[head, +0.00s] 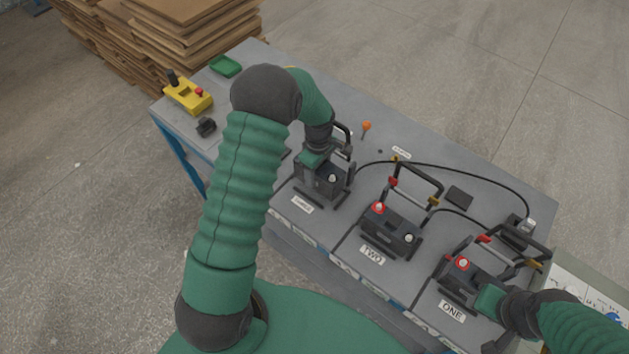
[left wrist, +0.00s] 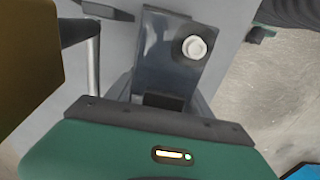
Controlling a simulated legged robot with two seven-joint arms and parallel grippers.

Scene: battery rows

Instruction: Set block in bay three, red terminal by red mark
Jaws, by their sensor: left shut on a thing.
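The dark block (head: 311,182) is at bay three, by the label THREE (head: 302,205). Its pale terminal (head: 331,178) is on the right side; no red terminal shows, as my gripper and arm cover part of the block. My left gripper (head: 314,162) is shut on the block from above. In the left wrist view the block (left wrist: 160,60) shows below the gripper, with the pale terminal (left wrist: 195,47) on it. I cannot tell whether the block is fully down. No red mark shows clearly at bay three. My right gripper (head: 488,300) is at bay one; its fingers are unclear.
Bays two and one hold dark blocks (head: 391,231) (head: 458,282) with red terminals, with black bars standing over them. Black cables cross the grey bench (head: 440,150). A yellow control box (head: 187,95) and green tray (head: 225,66) are at the far left end.

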